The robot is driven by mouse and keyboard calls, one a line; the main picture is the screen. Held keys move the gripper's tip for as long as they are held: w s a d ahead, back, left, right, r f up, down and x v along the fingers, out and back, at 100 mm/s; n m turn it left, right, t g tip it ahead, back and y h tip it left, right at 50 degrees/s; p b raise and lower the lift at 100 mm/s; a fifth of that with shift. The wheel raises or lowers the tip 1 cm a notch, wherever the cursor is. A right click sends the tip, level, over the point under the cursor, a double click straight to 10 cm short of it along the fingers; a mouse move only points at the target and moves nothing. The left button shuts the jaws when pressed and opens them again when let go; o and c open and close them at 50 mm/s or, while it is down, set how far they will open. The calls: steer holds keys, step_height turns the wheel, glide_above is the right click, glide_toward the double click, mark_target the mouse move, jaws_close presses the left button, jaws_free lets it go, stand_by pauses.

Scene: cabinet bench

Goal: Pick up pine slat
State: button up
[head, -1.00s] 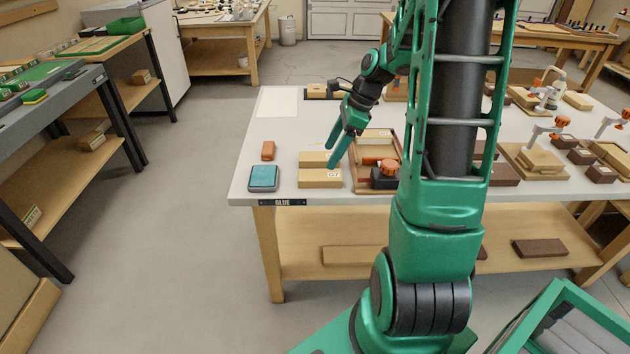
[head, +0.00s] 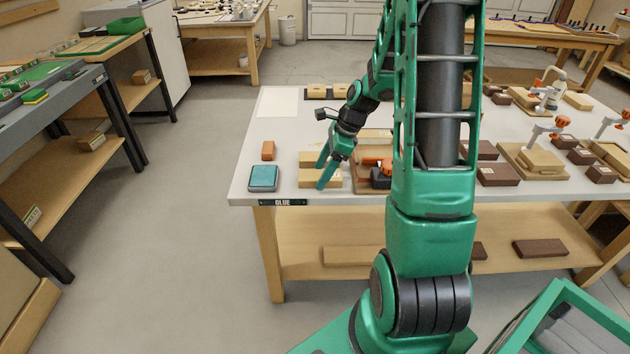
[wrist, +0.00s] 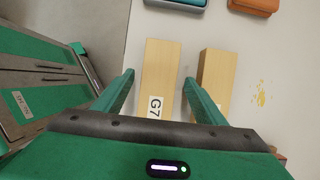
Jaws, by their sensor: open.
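Two pale wood slats, apparently the pine ones, lie side by side near the front left of the bench. The front slat (head: 307,178) has a white label reading G7 in the wrist view (wrist: 158,75). The back slat (head: 309,158) lies parallel to it and also shows in the wrist view (wrist: 216,75). My gripper (head: 322,176) is open and empty over the front slat. In the wrist view my gripper (wrist: 159,76) has its fingers on either side of the G7 slat, the right one near the gap between slats. Contact cannot be told.
A teal pad (head: 263,178) and an orange-brown block (head: 268,151) lie left of the slats. A wooden tray with an orange-and-black tool (head: 381,176) stands close on the right. The bench's (head: 238,187) front left corner is clear.

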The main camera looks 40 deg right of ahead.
steer(key=c, duration=1.2)
steer(key=shift+r, duration=0.2)
